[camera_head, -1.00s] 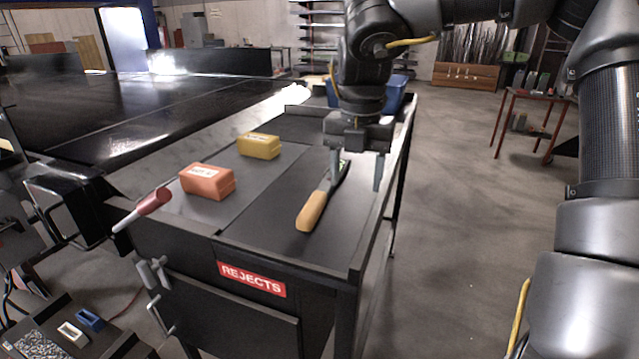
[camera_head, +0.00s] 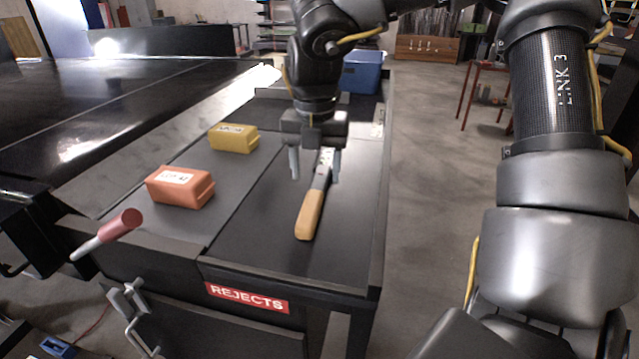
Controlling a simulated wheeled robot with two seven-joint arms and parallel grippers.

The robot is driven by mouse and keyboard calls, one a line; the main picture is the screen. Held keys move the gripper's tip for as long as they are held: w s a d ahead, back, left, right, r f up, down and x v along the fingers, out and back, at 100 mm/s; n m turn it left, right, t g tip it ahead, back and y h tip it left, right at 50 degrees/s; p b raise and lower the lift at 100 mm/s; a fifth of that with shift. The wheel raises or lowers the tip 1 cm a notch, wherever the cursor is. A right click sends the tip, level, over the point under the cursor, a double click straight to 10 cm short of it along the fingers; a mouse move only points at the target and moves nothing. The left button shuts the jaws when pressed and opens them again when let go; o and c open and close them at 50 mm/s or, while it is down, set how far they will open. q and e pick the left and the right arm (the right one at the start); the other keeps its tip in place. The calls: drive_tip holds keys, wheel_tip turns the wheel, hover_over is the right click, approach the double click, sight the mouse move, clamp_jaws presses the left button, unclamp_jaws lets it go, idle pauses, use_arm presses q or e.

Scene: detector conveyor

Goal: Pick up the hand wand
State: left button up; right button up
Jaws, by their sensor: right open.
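The hand wand (camera_head: 309,214) lies on the dark top of the rejects cart, its tan handle toward me and its dark, narrower shaft pointing away. My right gripper (camera_head: 316,174) is open above the far part of the wand, its two fingers pointing down on either side of the shaft as seen from here. I cannot tell how far the fingertips are above the cart top. The gripper body hides the far end of the wand. My left gripper is out of the frame.
An orange block (camera_head: 180,187) and a yellow block (camera_head: 233,138) sit left of the wand. A red-tipped lever (camera_head: 107,233) sticks out at the cart's left corner. The cart (camera_head: 372,262) has a raised rim. A blue bin (camera_head: 363,73) stands behind.

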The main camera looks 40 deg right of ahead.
sight(314, 195)
drive_tip(key=shift+w+f, duration=0.2)
drive_tip(key=shift+f, duration=0.4)
drive_tip(key=shift+w+f, duration=0.15)
drive_tip(key=shift+f, duration=0.1)
drive_tip(key=shift+d, duration=0.1)
drive_tip(key=shift+s+f, duration=0.1)
drive_tip(key=shift+s, duration=0.1)
drive_tip(key=shift+s+f+p, duration=0.1)
drive_tip(key=shift+f+p, duration=0.2)
drive_tip(key=shift+p, duration=0.25)
drive_tip(key=f, duration=0.2)
drive_tip(key=f+p, duration=0.1)
drive_tip(key=shift+w+f, duration=0.35)
drive_tip(key=shift+f, duration=0.35)
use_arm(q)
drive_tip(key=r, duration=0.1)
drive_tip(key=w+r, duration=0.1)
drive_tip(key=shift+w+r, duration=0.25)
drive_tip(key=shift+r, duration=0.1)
use_arm(e)
drive_tip(key=shift+s, duration=0.1)
drive_tip(key=shift+c, duration=0.5)
